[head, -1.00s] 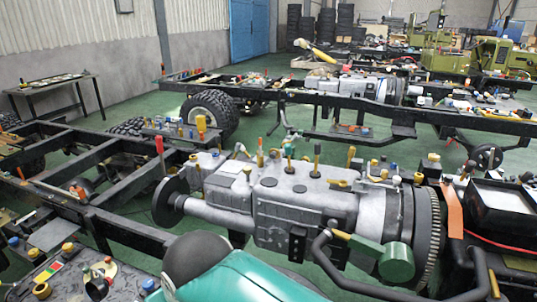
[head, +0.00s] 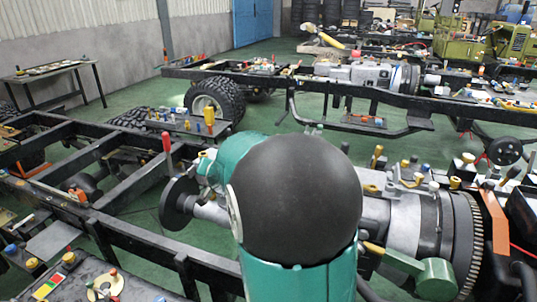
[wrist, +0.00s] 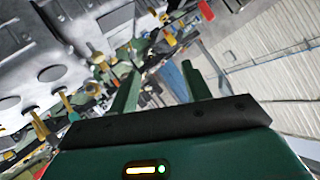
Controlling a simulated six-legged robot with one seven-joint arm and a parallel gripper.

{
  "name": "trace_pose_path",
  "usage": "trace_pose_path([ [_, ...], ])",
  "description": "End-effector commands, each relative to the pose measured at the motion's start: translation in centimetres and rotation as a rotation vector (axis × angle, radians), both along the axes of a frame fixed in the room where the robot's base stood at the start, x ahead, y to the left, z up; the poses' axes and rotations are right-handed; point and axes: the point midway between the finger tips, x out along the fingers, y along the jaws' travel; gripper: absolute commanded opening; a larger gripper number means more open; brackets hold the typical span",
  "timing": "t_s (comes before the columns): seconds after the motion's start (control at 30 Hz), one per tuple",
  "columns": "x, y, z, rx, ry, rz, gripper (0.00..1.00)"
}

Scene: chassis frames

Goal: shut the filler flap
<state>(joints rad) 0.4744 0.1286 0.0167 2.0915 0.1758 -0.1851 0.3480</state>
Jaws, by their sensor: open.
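My gripper (wrist: 161,68) shows in the wrist view with its two green fingers apart and nothing between them. It is tilted and points past the engine toward the wall and floor. No part can be made out for certain as the filler flap.
A second chassis (head: 265,82) with a wheel (head: 216,99) stands behind. A side table (head: 52,72) is by the wall. Green floor (head: 135,83) is free between them.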

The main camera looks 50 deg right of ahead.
Motion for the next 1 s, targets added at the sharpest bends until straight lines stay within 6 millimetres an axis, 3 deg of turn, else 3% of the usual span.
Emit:
trace_pose_path([
  [0.03, 0.4, -3.0, -1.5, 0.003, -0.037, -0.06, 0.48],
  [0.17, 0.6, -10.1, -4.3, -0.006, -0.16, -0.2, 0.48],
  [0.3, -0.8, -17.6, -7.8, -0.034, -0.291, -0.343, 0.48],
  [0.4, -2.6, -22.2, -10.6, -0.061, -0.38, -0.434, 0.48],
  [0.5, -4.4, -25.6, -12.6, -0.092, -0.453, -0.498, 0.48],
  [0.73, -6.2, -28.4, -14.4, -0.126, -0.522, -0.551, 0.48],
  [1.0, -4.3, -31.1, -14.4, -0.126, -0.525, -0.552, 0.48],
])
